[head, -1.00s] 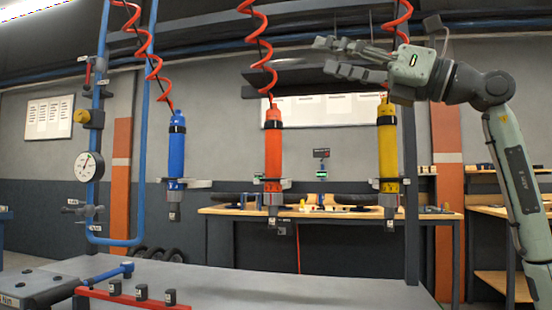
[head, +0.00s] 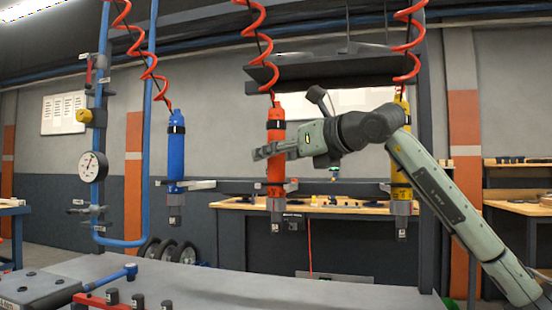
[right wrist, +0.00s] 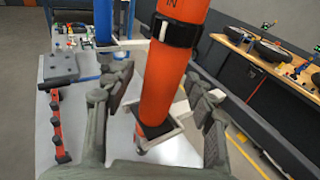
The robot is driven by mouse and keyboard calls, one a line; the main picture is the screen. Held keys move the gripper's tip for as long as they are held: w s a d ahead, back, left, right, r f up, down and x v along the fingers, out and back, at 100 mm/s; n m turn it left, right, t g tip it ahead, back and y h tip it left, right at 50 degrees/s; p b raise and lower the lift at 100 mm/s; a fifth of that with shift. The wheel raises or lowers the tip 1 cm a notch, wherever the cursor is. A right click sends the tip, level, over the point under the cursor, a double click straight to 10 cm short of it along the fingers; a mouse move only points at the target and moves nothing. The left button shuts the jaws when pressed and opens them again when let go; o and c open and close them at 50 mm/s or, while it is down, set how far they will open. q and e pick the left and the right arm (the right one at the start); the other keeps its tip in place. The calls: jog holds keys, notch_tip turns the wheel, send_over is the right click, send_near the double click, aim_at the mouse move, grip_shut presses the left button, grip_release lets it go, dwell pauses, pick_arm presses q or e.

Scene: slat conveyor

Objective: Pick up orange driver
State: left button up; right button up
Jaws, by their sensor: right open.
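The orange driver (head: 275,155) hangs upright from a red coiled hose in the middle of the head view, between a blue driver and a yellow driver. My right gripper (head: 262,151) is level with the orange driver's upper body, coming in from the right. In the right wrist view the orange driver (right wrist: 166,80) stands between the two spread fingers of my right gripper (right wrist: 158,105). The fingers are open and show a gap on each side of the driver. My left gripper is in neither view.
The blue driver (head: 176,150) hangs to the left and the yellow driver (head: 402,178) to the right, partly behind my arm. A holder rail (head: 335,186) runs across behind the drivers. A grey table (head: 240,288) lies below. A blue pipe frame with a gauge (head: 92,166) stands at the left.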

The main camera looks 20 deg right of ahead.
jog(key=shift+w, duration=0.1)
grip_shut()
jog(key=shift+r, duration=0.1)
dwell(0.4)
jog(key=shift+r, duration=0.1)
